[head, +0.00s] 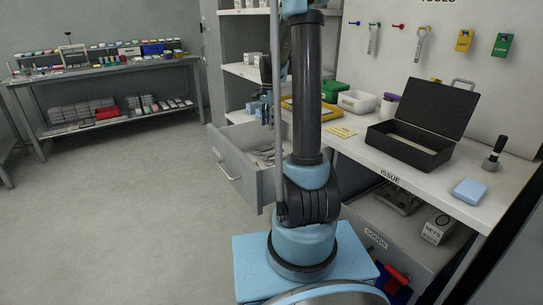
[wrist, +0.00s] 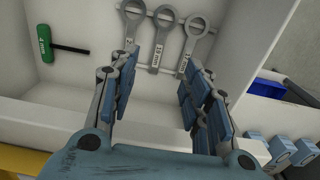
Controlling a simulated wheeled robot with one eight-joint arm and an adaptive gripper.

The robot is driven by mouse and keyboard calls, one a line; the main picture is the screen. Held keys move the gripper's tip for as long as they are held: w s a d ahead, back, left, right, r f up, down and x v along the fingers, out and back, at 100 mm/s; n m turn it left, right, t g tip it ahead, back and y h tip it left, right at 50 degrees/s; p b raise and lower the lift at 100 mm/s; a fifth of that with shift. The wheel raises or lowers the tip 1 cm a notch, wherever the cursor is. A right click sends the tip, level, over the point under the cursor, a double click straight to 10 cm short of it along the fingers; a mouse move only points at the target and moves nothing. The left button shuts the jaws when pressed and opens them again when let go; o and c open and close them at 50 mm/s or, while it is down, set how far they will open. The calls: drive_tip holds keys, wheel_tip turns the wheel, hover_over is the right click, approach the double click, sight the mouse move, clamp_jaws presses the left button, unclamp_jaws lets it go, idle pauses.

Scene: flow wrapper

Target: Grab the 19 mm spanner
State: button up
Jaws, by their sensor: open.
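Three grey spanners lie side by side in a pale-walled compartment in the wrist view: a left one (wrist: 132,22), a middle one (wrist: 163,35) and a right one (wrist: 192,42). Each has a ring end at the top and a small label lower down. In the head view my gripper (head: 267,112) hangs above the open drawer (head: 236,172), which holds grey tools.
A blue bin (wrist: 262,88) is beyond the wall at right. In the head view an open black case (head: 408,150) and a blue block (head: 469,191) stand on the issue counter. The floor at left is clear.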

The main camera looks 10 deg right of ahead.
hover_over(269, 154)
wheel_tip(269, 154, down, 10)
drive_tip(key=shift+w+d+r, duration=0.1)
drive_tip(key=shift+w+r, duration=0.05)
drive_tip(key=shift+r, duration=0.1)
drive_tip(key=shift+w+f, duration=0.1)
drive_tip(key=shift+f, duration=2.4)
clamp_jaws()
